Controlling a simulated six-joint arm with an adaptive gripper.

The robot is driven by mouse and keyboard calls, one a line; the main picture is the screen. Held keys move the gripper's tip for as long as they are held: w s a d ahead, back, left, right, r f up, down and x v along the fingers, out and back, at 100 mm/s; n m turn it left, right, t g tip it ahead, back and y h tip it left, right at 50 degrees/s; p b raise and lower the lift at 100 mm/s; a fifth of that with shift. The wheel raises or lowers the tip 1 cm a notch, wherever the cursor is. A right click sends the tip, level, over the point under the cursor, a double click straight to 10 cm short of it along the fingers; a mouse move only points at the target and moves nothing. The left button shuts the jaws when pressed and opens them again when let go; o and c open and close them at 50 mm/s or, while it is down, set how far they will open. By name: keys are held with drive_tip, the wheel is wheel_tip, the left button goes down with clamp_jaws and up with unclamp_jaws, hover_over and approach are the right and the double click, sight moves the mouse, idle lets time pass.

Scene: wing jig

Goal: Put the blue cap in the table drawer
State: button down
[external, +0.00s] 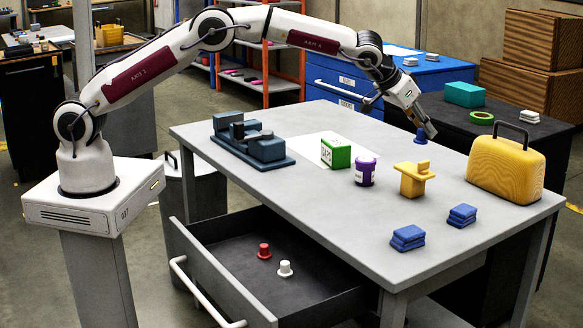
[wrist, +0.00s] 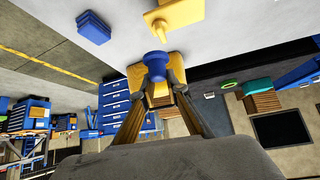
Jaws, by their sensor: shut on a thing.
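The blue cap (external: 421,137) is held by my gripper (external: 428,133), which is shut on it above the right part of the table. In the wrist view the blue cap (wrist: 156,66) sits between the fingertips of my gripper (wrist: 157,84). The table drawer (external: 240,262) is pulled open at the front left below the tabletop. A red cap (external: 264,251) and a white cap (external: 285,268) stand inside it. My gripper is well to the right of the drawer and higher.
On the grey table (external: 330,225) stand a dark blue jig (external: 250,142), a green box (external: 336,152), a purple jar (external: 365,171), a yellow stand (external: 412,180), a yellow case (external: 507,162) and blue blocks (external: 408,238). The drawer floor has free room.

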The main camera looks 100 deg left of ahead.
drive_tip(key=s+d+r+m+t+h, duration=0.1)
drive_tip(key=s+d+m, duration=0.15)
drive_tip(key=d, duration=0.55)
drive_tip(key=s+d+r+m+h, duration=0.1)
drive_tip(key=s+d+r, duration=0.15)
drive_tip(key=d, duration=0.65)
drive_tip(key=s+d+m+h, duration=0.3)
drive_tip(key=s+d+m, duration=0.1)
drive_tip(key=s+d, duration=1.15)
drive_tip(key=s+a+f+m+h, duration=0.1)
drive_tip(key=a+f, duration=0.2)
drive_tip(key=f, duration=0.5)
drive_tip(key=s+a+f+m+h, duration=0.1)
drive_tip(key=s+a+f+m, duration=0.1)
drive_tip(key=f, duration=0.6)
drive_tip(key=shift+s+a+h, duration=0.3)
drive_tip(key=shift+a+h, duration=0.1)
drive_tip(key=shift+a, duration=0.15)
drive_tip(key=shift+m, duration=0.25)
